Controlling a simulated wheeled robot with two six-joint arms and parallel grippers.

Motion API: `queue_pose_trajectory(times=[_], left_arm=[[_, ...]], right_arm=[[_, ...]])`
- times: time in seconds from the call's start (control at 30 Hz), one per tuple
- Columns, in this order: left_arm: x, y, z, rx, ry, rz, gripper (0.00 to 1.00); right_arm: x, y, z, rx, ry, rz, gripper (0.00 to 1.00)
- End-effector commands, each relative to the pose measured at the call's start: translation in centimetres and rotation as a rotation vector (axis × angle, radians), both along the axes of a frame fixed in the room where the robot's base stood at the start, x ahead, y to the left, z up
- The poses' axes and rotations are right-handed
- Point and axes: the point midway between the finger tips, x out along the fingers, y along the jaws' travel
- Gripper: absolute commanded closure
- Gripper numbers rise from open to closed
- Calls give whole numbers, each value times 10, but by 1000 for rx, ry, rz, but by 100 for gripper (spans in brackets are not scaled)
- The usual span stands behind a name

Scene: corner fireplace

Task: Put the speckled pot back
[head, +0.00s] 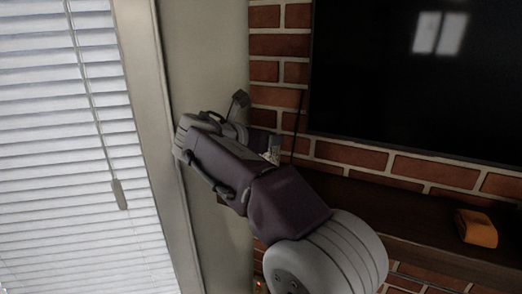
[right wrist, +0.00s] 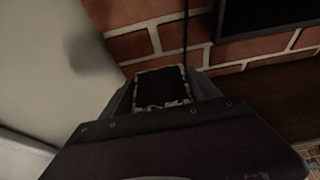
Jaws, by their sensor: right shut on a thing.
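The speckled pot (right wrist: 162,87) shows in the right wrist view as a squarish black-and-pale patterned rim around a dark inside. My right gripper (right wrist: 163,93) is shut on it, with a finger on each side. In the head view a small patterned part of the pot (head: 274,150) shows past my right gripper (head: 260,128), in front of the brick wall near the corner. My arm hides most of the pot there. No surface shows touching the pot's underside, which is hidden. My left gripper is not in view.
A dark wooden mantel (head: 400,215) runs along the brick wall (head: 345,155) below a black television (head: 410,70). An orange object (head: 476,228) lies on its right part. A thin dark cord or rod (right wrist: 186,30) stands behind the pot. A blind (head: 60,150) covers the window at left.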

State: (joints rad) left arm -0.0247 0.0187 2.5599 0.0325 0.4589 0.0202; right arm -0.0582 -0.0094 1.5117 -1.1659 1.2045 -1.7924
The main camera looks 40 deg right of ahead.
Motion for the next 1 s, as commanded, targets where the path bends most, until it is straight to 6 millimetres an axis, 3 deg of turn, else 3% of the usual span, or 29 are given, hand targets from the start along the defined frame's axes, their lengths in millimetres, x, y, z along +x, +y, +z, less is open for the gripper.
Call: queue_pose_trajectory(times=[0.17, 0.57, 0.6, 0.67, 1.0], left_arm=[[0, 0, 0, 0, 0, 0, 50], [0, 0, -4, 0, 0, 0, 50], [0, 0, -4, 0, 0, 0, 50], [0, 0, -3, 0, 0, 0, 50], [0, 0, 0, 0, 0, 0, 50]], right_arm=[[0, 0, -27, 0, 1, 0, 87], [0, 0, -35, 1, 1, 1, 87], [0, 0, -35, 2, 1, 1, 24], [0, 0, -34, 1, 2, 0, 7], [0, 0, -30, 1, 0, 1, 7]])
